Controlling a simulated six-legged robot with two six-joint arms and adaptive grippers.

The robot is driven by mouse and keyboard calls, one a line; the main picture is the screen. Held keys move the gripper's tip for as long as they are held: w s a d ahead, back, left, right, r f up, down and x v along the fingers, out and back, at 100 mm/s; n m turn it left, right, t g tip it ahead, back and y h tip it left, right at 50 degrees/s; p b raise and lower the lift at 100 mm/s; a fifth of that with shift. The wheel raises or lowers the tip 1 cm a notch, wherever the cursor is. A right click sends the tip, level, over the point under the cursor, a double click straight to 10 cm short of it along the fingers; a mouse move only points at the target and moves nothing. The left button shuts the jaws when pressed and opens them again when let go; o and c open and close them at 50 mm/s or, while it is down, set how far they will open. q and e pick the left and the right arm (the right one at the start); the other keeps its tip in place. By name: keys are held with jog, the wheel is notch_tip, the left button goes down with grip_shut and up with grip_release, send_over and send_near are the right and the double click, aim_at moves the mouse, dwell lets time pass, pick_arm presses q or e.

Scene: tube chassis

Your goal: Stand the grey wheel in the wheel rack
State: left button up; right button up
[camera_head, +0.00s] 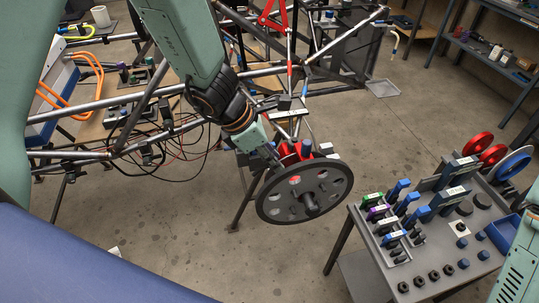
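The grey wheel (275,208) is a dark disc with round holes and a central hub, tilted, at the middle of the view. It is at the near end of the tube chassis, with red parts (295,152) close behind its upper rim. My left gripper (268,153) reaches down from the upper left to the wheel's upper left rim. Its fingertips are small and partly hidden there, so I cannot tell whether they grip it. The wheel rack (503,186) is on the bench at the right, with red and blue wheels standing in it. My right gripper is out of view.
The tube chassis (165,92) fills the upper left, with loose cables below it. The grey bench (385,283) at the right carries blue-handled tools, dark round parts and a blue bin (503,234). Bare floor (400,125) lies between chassis and bench.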

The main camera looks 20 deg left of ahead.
aim_at(284, 172)
pick_arm(q)
jog(key=b+x, duration=0.4)
jog(key=x, duration=0.1)
jog(key=shift+d+f, duration=0.2)
jog(key=shift+f, duration=0.15)
jog(key=shift+w+d+f+b, duration=0.15)
jog(key=shift+f+b, duration=0.2)
jog(key=shift+f, duration=0.15)
jog(key=shift+w+d+f, duration=0.1)
jog(key=shift+d+f, duration=0.15)
jog(key=shift+d, duration=0.1)
jog(key=shift+a, duration=0.15)
grip_shut()
